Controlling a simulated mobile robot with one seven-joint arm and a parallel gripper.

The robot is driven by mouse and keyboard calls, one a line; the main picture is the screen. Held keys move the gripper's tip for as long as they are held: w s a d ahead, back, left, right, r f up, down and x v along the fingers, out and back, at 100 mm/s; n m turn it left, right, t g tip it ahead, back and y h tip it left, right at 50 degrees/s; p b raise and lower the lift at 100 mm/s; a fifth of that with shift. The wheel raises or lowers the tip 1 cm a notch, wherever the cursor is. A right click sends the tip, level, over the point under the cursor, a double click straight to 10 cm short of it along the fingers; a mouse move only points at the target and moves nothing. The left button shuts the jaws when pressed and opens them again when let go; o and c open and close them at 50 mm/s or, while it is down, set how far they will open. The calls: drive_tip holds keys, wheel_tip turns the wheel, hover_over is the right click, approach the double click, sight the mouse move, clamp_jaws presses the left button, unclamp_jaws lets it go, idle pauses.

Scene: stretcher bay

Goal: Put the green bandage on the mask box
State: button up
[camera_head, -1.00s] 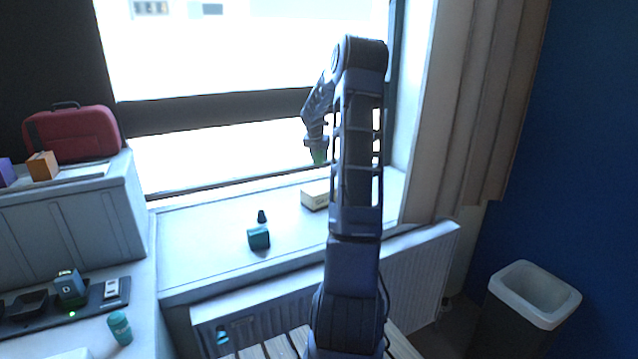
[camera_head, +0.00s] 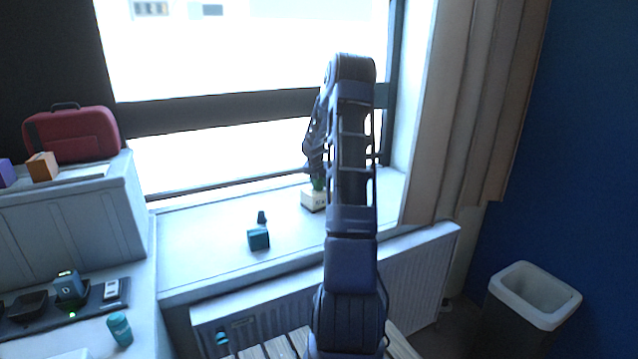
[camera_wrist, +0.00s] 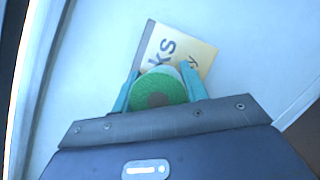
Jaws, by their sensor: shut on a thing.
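The green bandage (camera_wrist: 158,88) is a round roll between the two teal fingers of my gripper (camera_wrist: 162,85) in the wrist view. My gripper is shut on it. In the head view the bandage (camera_head: 318,184) shows as a small green patch at the top of the mask box. The mask box (camera_head: 312,200) is pale and stands on the windowsill, partly hidden by my arm. In the wrist view the box (camera_wrist: 205,54), with dark letters and a yellow part, lies behind the bandage. I cannot tell whether the bandage touches the box.
A teal box (camera_head: 258,238) and a small dark object (camera_head: 261,217) stand on the windowsill (camera_head: 200,255) left of the mask box. A red case (camera_head: 72,135) sits on the left cabinet. A white-rimmed bin (camera_head: 535,294) stands at right.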

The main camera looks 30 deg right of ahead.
drive_tip(key=o, duration=1)
drive_tip(key=shift+f, duration=0.1)
drive_tip(key=v, duration=1.2)
drive_tip(key=s+a+r+m, duration=0.6)
drive_tip(key=s+a+r, duration=0.15)
drive_tip(key=s, duration=0.25)
drive_tip(key=s+a+r+m, duration=0.6)
drive_tip(key=s+a+r, duration=0.1)
drive_tip(key=s+a, duration=0.25)
drive_tip(key=s+a+m+y, duration=0.1)
drive_tip(key=s+a+m, duration=0.2)
drive_tip(key=s, duration=0.6)
drive_tip(key=s+a+m+t+y, duration=0.1)
drive_tip(key=s+a+m, duration=0.3)
drive_tip(key=s+m, duration=0.3)
drive_tip(key=s+a+f+m+y, duration=0.1)
drive_tip(key=s+a+m, duration=0.2)
drive_tip(key=s, duration=0.7)
drive_tip(key=shift+s+a+f+m, duration=0.15)
drive_tip(key=shift+s+m, duration=0.25)
drive_tip(key=shift+m, duration=0.6)
